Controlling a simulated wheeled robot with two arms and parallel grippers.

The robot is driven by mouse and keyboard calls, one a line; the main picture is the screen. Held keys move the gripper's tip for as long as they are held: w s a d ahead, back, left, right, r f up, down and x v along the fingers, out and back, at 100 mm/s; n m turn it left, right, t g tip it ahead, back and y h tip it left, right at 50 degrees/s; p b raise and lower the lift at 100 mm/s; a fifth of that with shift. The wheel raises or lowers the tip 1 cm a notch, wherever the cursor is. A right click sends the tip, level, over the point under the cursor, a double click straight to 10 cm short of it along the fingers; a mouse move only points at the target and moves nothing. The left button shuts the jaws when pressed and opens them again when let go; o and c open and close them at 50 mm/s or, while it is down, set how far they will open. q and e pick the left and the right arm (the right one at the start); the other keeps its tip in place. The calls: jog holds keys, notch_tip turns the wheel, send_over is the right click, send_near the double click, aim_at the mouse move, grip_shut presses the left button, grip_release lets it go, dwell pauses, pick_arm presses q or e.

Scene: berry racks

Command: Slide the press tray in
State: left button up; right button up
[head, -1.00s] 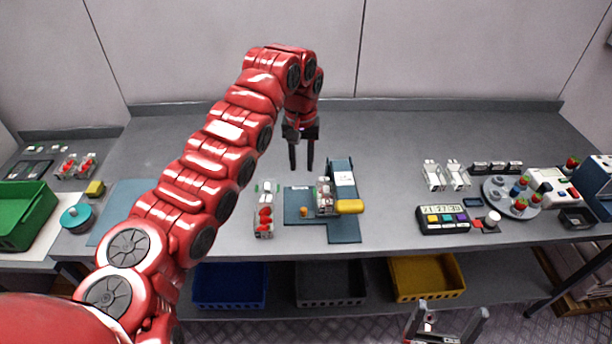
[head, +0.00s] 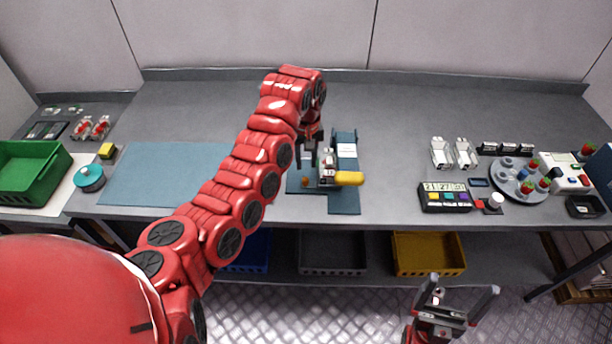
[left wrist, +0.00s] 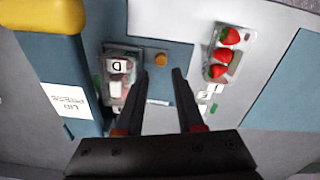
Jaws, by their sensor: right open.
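The lid press (head: 346,148) is a blue unit with a white label and a yellow handle (head: 349,178). It also shows in the left wrist view (left wrist: 75,125). A clear box on its tray (left wrist: 122,75) sits beside the press body, on the blue base plate (head: 343,203). A small orange knob (left wrist: 160,59) stands on the plate next to the box. My left gripper (head: 309,162) is above the plate, left of the box; its two fingers (left wrist: 159,72) are apart with nothing visible between them. My right gripper (head: 459,292) is open and empty in front of the table.
A clear punnet of strawberries (left wrist: 229,53) lies beside the plate; my arm hides it in the head view. A keypad display (head: 446,197), a round tray of berries (head: 519,180) and white holders (head: 453,153) stand to the right. A blue mat (head: 160,175) lies left.

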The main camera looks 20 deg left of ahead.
aim_at(306, 179)
pick_arm(q)
notch_tip(306, 179, down, 5)
jog(key=shift+f+p, duration=0.2)
jog(key=shift+p, duration=0.7)
jog(key=shift+a+f, duration=0.1)
jog(key=shift+f, duration=0.65)
grip_shut()
